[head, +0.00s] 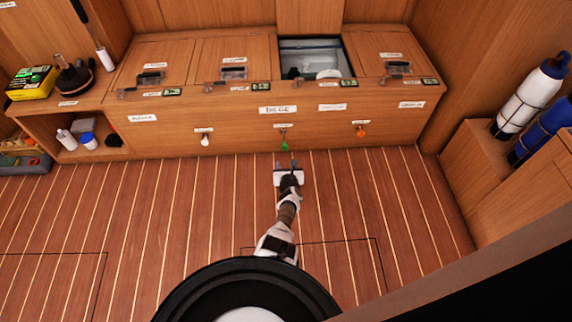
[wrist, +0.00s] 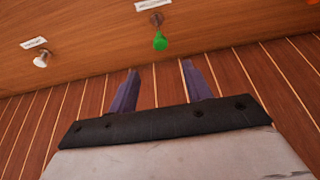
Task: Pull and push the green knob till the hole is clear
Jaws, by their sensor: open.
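The green knob (head: 284,146) hangs below a small metal fitting on the front of the wooden bench, under a white label. In the wrist view the green knob (wrist: 160,41) is ahead of the fingers, a little above the gap between them. My gripper (head: 289,168) is open and empty, just in front of the knob and apart from it. Its two dark fingers (wrist: 160,80) are spread in the wrist view. An open hatch (head: 312,58) in the bench top, above the knob, shows a pale compartment with white and dark things in it. I cannot make out a hole there.
A white knob (head: 205,138) is left of the green one and an orange knob (head: 361,131) is right. Bottles (head: 530,97) stand at the right. A shelf with a yellow box (head: 32,82) is at the left. The striped floor (head: 130,215) is clear.

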